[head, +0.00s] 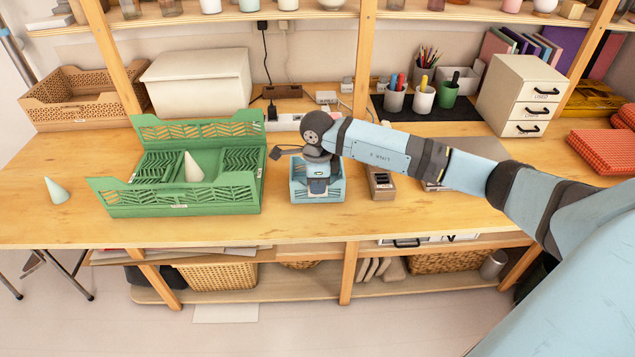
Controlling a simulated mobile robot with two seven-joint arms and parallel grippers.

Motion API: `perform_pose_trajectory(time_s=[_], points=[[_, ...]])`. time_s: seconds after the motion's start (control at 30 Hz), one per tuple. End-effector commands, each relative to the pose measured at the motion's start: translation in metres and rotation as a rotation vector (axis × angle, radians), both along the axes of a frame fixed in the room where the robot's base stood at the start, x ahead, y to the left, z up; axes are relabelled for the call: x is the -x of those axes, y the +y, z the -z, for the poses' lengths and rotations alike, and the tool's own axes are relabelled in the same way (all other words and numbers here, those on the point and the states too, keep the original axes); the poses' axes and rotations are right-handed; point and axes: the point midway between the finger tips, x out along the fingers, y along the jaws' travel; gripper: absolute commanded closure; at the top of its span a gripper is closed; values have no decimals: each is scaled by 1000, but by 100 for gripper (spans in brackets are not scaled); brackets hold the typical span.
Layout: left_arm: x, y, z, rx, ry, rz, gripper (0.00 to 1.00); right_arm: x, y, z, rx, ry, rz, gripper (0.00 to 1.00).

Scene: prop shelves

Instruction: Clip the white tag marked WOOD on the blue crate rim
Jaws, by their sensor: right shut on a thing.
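The small blue crate (335,196) sits on the wooden bench near its front edge, in the middle of the head view. My right arm comes in from the right and reaches over it. My right gripper (318,188) points down at the crate's front rim and is shut on the white tag, which is mostly hidden by the gripper. I cannot read the word on the tag. I cannot tell whether the tag touches the rim. My left gripper is not in view.
A green crate (235,205) with a pale cone (193,168) stands to the left. Another cone (56,191) stands farther left. A small brown box (381,183) is close to the right of the blue crate. Pen cups (423,98) and white drawers (510,100) stand behind, right.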

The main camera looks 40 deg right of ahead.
Motion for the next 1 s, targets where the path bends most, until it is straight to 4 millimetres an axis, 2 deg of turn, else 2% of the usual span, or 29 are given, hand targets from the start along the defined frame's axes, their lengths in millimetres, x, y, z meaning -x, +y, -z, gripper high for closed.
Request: perform_pose_trajectory(time_s=[0.8,0.83,0.93,1.0], points=[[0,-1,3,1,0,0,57,0,0,3,0,0,0,100],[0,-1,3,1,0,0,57,0,0,3,0,0,0,74],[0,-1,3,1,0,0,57,0,0,3,0,0,0,51],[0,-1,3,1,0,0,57,0,0,3,0,0,0,51]])
